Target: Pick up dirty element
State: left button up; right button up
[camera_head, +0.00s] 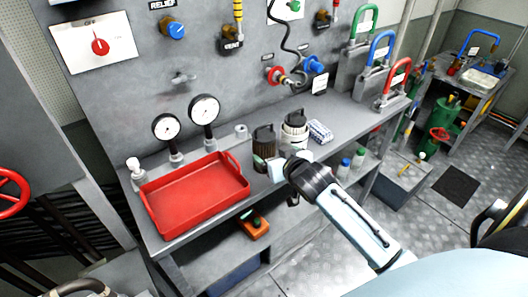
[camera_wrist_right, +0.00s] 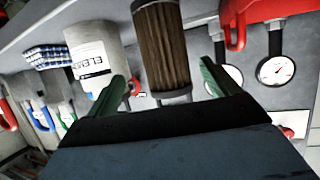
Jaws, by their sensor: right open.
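The dirty element, a dark brown pleated cylinder (camera_head: 264,138), stands upright on the grey bench next to a white labelled canister (camera_head: 295,132). In the right wrist view the brown element (camera_wrist_right: 162,45) shows between the directions of the two green fingertips. My right gripper (camera_head: 267,165) is open at the bench's front edge, just in front of the element. In the right wrist view its fingers (camera_wrist_right: 162,85) are spread wide, with a gap visible on both sides of the element. Whether they reach around it I cannot tell. My left gripper is not in view.
A red tray (camera_head: 180,205) lies left of the element, below two gauges (camera_head: 204,109). A blue-checked cloth (camera_head: 320,131) lies right of the canister. An orange object (camera_head: 255,229) sits on the lower shelf. Coloured padlock-like shackles (camera_head: 397,78) stand at the bench's right end.

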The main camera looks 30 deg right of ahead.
jog(key=shift+a+x, duration=0.2)
jog(key=shift+x, duration=1.3)
jog(key=shift+a+x, duration=0.2)
jog(key=shift+x, duration=1.35)
jog(key=shift+w+r, duration=0.1)
jog(key=c, duration=1.1)
jog(key=shift+c, duration=0.3)
jog(key=shift+r, duration=0.1)
